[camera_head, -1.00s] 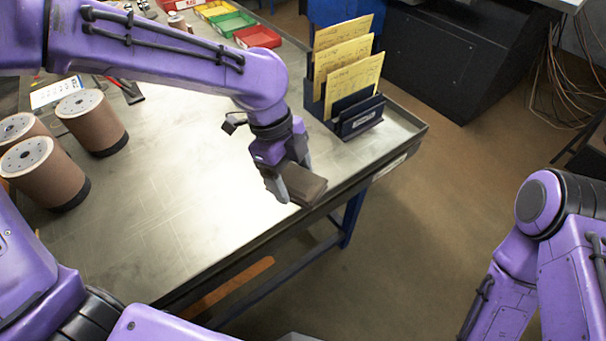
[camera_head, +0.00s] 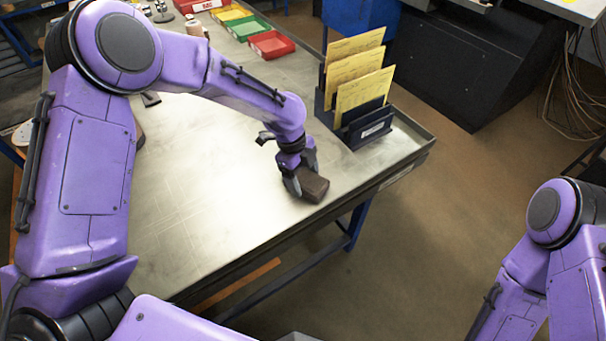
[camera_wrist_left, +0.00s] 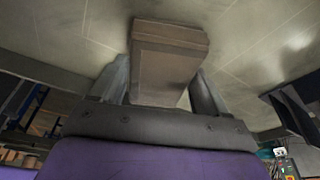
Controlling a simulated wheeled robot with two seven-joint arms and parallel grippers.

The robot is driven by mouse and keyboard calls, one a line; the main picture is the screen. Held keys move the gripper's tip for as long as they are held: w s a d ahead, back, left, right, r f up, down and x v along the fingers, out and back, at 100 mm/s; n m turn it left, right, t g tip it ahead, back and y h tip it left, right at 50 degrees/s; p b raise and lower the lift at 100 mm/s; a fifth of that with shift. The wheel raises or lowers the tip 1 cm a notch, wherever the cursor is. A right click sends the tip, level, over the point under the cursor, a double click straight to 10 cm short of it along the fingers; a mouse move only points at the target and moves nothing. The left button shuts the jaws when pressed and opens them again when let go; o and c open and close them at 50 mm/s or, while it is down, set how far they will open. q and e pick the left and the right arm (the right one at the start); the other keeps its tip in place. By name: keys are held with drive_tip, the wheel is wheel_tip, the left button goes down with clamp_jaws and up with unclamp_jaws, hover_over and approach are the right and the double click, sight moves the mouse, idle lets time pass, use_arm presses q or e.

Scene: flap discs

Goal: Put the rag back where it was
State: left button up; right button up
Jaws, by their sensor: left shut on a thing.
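The rag (camera_head: 314,189) is a brown-grey folded block near the front edge of the metal table, toward its right end. My left gripper (camera_head: 304,180) is shut on it, with a finger on each side. In the left wrist view the rag (camera_wrist_left: 168,58) sits between the two fingers of the left gripper (camera_wrist_left: 163,80), close to the table surface. I cannot tell whether the rag touches the table. Of my right arm, only links show at the right of the head view; its gripper is out of view.
A dark file holder (camera_head: 366,126) with yellow cards stands behind the gripper at the table's right end. Red (camera_head: 271,44), green and yellow bins line the far side. The metal table (camera_head: 190,190) is bare in the middle. Its raised rim runs along the front.

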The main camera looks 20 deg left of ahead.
use_arm(q)
drive_tip(key=shift+f, duration=0.15)
drive_tip(key=o, duration=0.9)
drive_tip(key=b+v, duration=0.1)
drive_tip(key=v, duration=1.1)
drive_tip(key=shift+r+b, duration=0.2)
drive_tip(key=shift+b, duration=0.2)
